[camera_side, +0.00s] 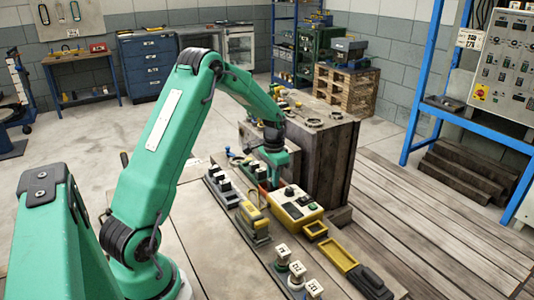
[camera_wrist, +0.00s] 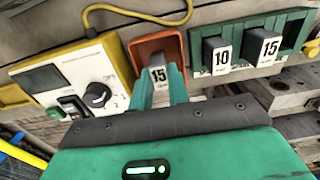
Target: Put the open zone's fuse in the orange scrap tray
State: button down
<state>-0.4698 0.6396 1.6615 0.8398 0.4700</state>
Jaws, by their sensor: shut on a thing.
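My gripper (camera_wrist: 160,90) is shut on a fuse (camera_wrist: 159,75) marked 15 in the wrist view. The fuse's label faces the camera between the green fingers. The orange scrap tray (camera_wrist: 142,46) lies directly beyond the held fuse, partly hidden by it. I cannot tell whether the fuse is above the tray or touching it. In the side view my gripper (camera_side: 272,168) points down at the far side of the yellow tester, and a bit of orange (camera_side: 263,191) shows just below it. The fuse is not clear there.
The yellow tester (camera_wrist: 85,85) with a knob is at left. In the side view, labelled posts (camera_side: 297,269) and a yellow tray (camera_side: 339,257) stand nearer the front.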

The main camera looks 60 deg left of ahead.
jog(key=c, duration=0.9)
grip_release()
jog(key=shift+c, duration=0.2)
jog(key=shift+r, duration=0.2)
jog(key=shift+r, duration=3.8)
